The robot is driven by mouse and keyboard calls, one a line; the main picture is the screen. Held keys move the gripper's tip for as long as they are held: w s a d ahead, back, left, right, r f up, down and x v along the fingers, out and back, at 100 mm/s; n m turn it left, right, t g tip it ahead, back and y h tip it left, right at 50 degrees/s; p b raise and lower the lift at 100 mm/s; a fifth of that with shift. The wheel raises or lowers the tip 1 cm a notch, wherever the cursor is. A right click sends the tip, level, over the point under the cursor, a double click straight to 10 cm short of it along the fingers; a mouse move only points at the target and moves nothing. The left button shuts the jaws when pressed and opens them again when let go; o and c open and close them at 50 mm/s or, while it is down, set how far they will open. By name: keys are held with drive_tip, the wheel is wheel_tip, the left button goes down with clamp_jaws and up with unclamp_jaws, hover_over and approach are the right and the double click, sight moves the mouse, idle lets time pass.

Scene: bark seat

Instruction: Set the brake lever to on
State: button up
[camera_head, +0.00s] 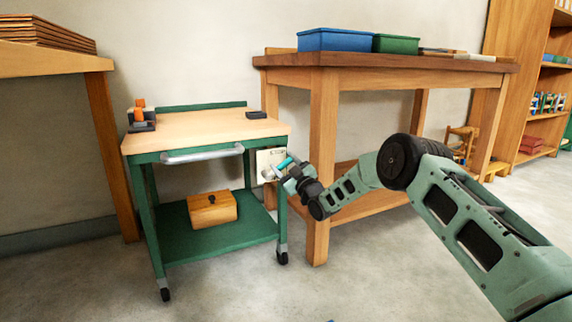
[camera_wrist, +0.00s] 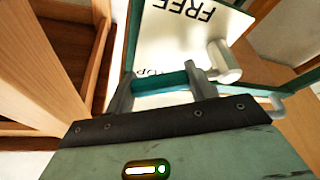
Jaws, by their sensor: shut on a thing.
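The green trolley (camera_head: 207,134) has a wooden top and a white plate (camera_head: 264,158) at its right end, which carries the brake lever. The lever has a teal grip (camera_wrist: 160,81) and a pale round hub (camera_wrist: 223,62). My gripper (camera_head: 285,170) is at the plate. In the wrist view my gripper (camera_wrist: 163,88) is shut on the teal grip, one finger at each end. The plate (camera_wrist: 172,42) reads FREE, upside down in this view. A second word beside the grip is partly hidden; only its end shows.
A wooden workbench (camera_head: 400,69) stands just right of the trolley, its front leg (camera_head: 322,170) close to my gripper. A wooden box (camera_head: 212,209) sits on the trolley's lower shelf. Small dark items (camera_head: 142,121) stand on its top. The floor in front is clear.

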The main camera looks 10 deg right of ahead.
drive_tip(key=n, duration=0.1)
drive_tip(key=a+r+n+g+y+p, duration=0.1)
drive_tip(key=n, duration=0.1)
drive_tip(key=r+n+p, duration=0.1)
drive_tip(key=n, duration=0.1)
drive_tip(key=shift+s+a+g+y, duration=0.15)
drive_tip(key=shift+a+g+y, duration=0.15)
drive_tip(key=shift+g, duration=0.1)
drive_tip(key=n+p, duration=0.1)
drive_tip(key=a+r+n+g+p, duration=0.1)
drive_tip(key=n, duration=0.1)
drive_tip(key=shift+s+a, duration=0.1)
drive_tip(key=shift+s, duration=0.05)
drive_tip(key=n, duration=0.1)
drive_tip(key=a+n+g+p, duration=0.1)
drive_tip(key=n, duration=0.1)
drive_tip(key=shift+s+a+r+n+g+p, duration=0.2)
drive_tip(key=shift+a+r+n+g+p, duration=0.1)
drive_tip(key=shift+a+n+g, duration=0.1)
drive_tip(key=shift+s+a+n+g+p, duration=0.1)
drive_tip(key=shift+a+n+g+p, duration=0.25)
drive_tip(key=shift+a+n, duration=0.55)
drive_tip(key=shift+d+f+n, duration=0.1)
drive_tip(key=shift+d+n, duration=0.1)
drive_tip(key=shift+n, duration=0.1)
drive_tip(key=o, duration=1.1)
drive_tip(key=p+v, duration=0.6)
drive_tip(key=v, duration=1.1)
drive_tip(key=shift+s, duration=0.25)
